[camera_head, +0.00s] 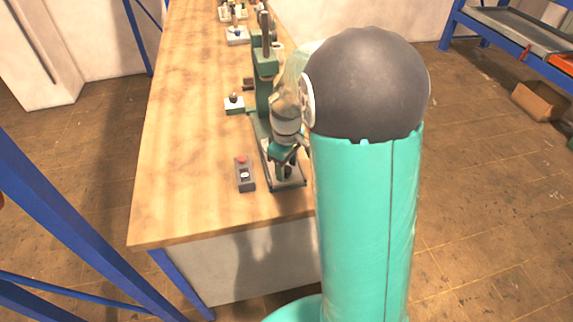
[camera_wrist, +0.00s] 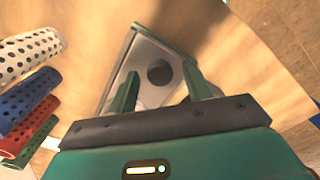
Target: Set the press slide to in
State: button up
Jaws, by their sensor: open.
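The green press (camera_head: 263,85) stands on the wooden bench, with its base (camera_head: 287,184) near the bench's front edge. My gripper (camera_head: 285,165) is low over the front of this base, and my arm hides part of the press. I cannot tell whether the fingers touch the knob.
A grey control box (camera_head: 244,174) with a red button lies left of the press base. A small white block (camera_head: 234,105) is farther back, with more fixtures behind. Perforated white (camera_wrist: 30,55), blue, red and green cylinders show in the wrist view. The bench's left side is clear.

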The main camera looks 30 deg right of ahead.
grip_shut()
jog(key=w, duration=0.3)
jog(key=w+d, duration=0.1)
jog(key=w, duration=0.3)
jog(key=w+d, duration=0.1)
jog(key=w, duration=0.2)
jog(key=shift+w+d, duration=0.1)
jog(key=shift+w, duration=0.3)
jog(key=shift+w+r, duration=0.1)
jog(key=shift+w, duration=0.2)
grip_release()
jog(key=shift+w+d, duration=0.1)
jog(key=shift+w, duration=0.05)
jog(key=shift+s, duration=0.25)
jog(key=shift+w, duration=0.1)
